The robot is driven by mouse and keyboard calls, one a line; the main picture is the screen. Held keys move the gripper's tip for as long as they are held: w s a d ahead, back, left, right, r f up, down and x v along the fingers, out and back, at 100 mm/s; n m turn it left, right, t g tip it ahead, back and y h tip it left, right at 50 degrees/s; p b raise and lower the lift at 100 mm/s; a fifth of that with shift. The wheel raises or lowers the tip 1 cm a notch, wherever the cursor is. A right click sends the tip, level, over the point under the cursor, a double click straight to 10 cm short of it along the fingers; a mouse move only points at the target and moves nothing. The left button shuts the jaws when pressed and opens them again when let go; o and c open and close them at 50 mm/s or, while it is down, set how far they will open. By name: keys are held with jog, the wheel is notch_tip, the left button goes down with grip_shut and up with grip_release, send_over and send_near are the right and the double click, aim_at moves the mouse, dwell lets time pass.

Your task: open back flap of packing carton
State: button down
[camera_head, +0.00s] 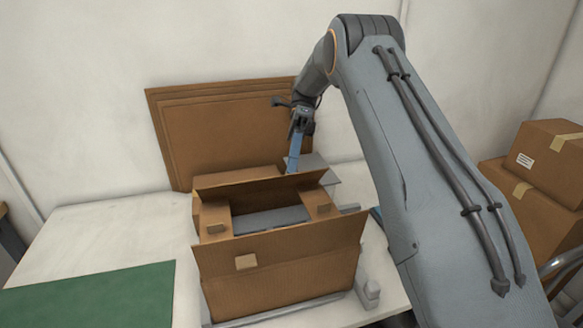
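The brown packing carton (279,279) stands on the white table, with a grey item (268,219) inside it. Its back flap (255,186) is a long panel raised along the far edge. Small brown blocks show at the carton's left and right inner ends. My gripper (293,168) reaches down from above at the right part of the back flap. Its blue fingers end at the flap's top edge. Whether they touch the flap, and how far apart they are, I cannot tell.
Flat cardboard sheets (225,125) lean on the wall behind the carton. A green mat (95,296) lies on the table (100,222) at left. Taped boxes (545,162) are stacked at right. A grey fixture (369,289) stands at the carton's right side.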

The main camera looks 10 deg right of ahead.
dwell(0.3)
jog(key=c, duration=2)
grip_release()
jog(key=shift+s+r, duration=0.1)
